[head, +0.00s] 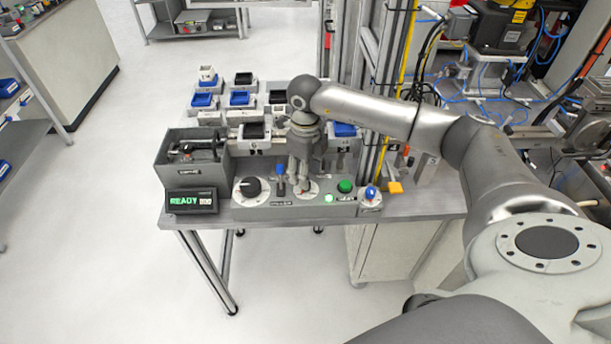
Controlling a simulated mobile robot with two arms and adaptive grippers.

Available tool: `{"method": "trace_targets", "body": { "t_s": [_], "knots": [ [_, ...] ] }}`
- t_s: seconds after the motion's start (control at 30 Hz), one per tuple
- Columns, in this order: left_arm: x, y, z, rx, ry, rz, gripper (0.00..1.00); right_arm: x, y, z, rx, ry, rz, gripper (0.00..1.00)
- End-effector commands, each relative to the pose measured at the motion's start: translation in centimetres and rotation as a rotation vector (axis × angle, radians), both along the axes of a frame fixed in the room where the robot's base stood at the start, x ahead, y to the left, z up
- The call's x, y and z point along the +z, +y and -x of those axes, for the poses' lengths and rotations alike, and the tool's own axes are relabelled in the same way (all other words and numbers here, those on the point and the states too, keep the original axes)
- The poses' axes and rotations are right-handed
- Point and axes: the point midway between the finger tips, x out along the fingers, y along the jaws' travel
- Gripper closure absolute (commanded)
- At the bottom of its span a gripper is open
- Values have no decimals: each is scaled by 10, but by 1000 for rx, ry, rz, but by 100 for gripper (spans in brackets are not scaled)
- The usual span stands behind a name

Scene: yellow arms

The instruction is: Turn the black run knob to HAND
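A grey control panel (265,208) lies along the front of the bench. A black knob (250,187) on a white dial stands at its left, with nothing touching it. A second white dial (307,197) sits farther right, and my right gripper (305,182) points straight down over it. The fingers hide that dial's knob, so I cannot tell whether they grip it or how far apart they are. The dial lettering is too small to read, so I cannot tell which knob is the run knob or where it points. My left gripper is out of view.
A blue-topped lever (281,178) stands between the dials, close to my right gripper. A green button (345,186), a lit green lamp (328,198) and a blue knob (371,192) are to the right. A display (191,201) reads READY. Blue and black bins stand behind.

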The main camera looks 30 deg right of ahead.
Motion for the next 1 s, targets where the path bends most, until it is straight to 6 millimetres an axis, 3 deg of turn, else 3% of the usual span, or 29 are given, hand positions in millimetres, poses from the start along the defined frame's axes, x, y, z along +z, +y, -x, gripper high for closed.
{"method": "trace_targets", "body": {
  "t_s": [0.23, 0.6, 0.93, 1.0],
  "knots": [
    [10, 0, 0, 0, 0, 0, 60, -30, 0, 0, 0, 1, 0, 56],
    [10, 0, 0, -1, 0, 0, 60, -36, 0, 0, 1, -1, 0, 57],
    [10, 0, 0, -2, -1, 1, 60, -36, 0, 0, 1, -1, 0, 100],
    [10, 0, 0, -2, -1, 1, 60, -36, 0, 0, 1, -1, 0, 100]
  ]
}}
